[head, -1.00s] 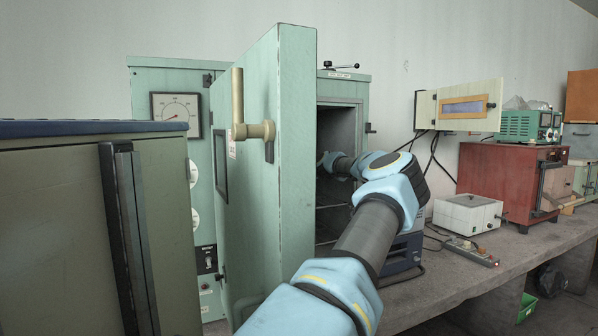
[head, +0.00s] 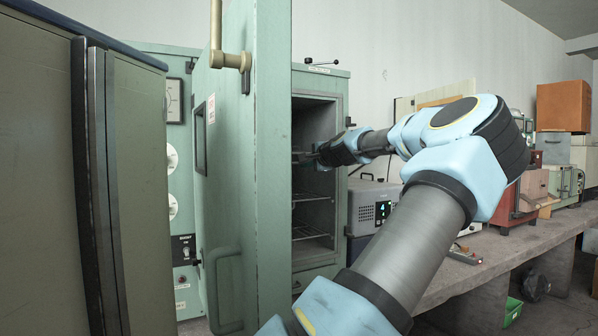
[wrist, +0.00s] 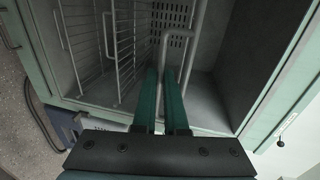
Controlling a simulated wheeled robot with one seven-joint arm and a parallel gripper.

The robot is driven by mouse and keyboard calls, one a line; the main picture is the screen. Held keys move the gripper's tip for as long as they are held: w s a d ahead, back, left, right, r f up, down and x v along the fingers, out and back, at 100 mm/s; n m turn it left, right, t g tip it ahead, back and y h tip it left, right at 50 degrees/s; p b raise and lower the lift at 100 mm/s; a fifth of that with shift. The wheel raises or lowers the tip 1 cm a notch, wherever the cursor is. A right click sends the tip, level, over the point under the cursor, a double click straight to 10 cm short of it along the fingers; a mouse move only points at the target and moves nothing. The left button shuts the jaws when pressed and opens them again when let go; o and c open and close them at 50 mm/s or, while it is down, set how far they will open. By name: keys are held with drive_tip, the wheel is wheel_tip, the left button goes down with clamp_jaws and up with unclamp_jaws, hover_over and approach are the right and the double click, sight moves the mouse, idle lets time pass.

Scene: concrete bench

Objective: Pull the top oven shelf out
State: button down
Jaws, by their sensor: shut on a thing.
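The oven (head: 322,83) is a tall pale green cabinet with its thick door (head: 262,150) standing open on the left. My gripper (head: 308,157) reaches in at the upper part of the opening, at the top shelf. In the wrist view, the two green fingers (wrist: 162,85) are close together and shut on the grey wire front of the top shelf (wrist: 163,48). The shelf runs away from the fingers into the chamber, seen nearly edge-on. Lower wire shelves (head: 308,197) show below in the head view and to the left in the wrist view (wrist: 110,45).
A dark olive cabinet (head: 35,150) stands close on the left. The open door edge is near my arm's left side. Red and orange boxes (head: 563,107) are farther right.

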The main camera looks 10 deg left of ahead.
drive_tip(key=shift+s+d, duration=0.4)
drive_tip(key=shift+s, duration=0.15)
drive_tip(key=c, duration=1.3)
unclamp_jaws()
drive_tip(key=shift+o, duration=0.2)
drive_tip(key=b+v, duration=0.3)
drive_tip(key=v, duration=0.7)
drive_tip(key=shift+s+d+b, duration=0.25)
drive_tip(key=shift+b, duration=0.05)
drive_tip(key=shift+r, duration=0.1)
